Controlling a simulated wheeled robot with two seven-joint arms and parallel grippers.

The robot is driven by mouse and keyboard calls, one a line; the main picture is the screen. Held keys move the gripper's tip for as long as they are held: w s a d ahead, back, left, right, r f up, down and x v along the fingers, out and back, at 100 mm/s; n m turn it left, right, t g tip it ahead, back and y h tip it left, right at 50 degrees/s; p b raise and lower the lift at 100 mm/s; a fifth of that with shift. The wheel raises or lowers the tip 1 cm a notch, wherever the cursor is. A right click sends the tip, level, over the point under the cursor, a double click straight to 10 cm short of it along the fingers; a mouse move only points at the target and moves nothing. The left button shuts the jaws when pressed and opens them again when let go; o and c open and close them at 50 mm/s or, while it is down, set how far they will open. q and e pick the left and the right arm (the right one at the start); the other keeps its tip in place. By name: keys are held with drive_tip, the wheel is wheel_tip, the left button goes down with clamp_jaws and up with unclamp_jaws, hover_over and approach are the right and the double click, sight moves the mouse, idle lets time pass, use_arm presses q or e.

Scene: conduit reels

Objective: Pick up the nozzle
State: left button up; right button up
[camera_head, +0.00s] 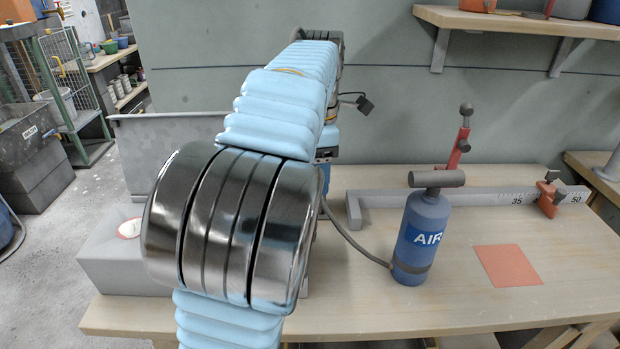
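I cannot make out the nozzle in the head view. A grey hose (352,240) runs from the low left side of a blue bottle marked AIR (419,245) and goes up to the left, where its far end is hidden behind my arm. The bottle stands upright on the wooden bench and has a dark T-shaped handle on top. My light blue arm with its big metal joint fills the middle left of the view. Neither gripper's fingers show; any behind this arm are hidden.
The bench (455,300) carries an orange square (507,265) and a grey measuring rail (470,199) with red clamps. A grey box (105,265) sits at the left, partly behind my arm. A shelf (520,22) hangs above. The bench's front right is mostly clear.

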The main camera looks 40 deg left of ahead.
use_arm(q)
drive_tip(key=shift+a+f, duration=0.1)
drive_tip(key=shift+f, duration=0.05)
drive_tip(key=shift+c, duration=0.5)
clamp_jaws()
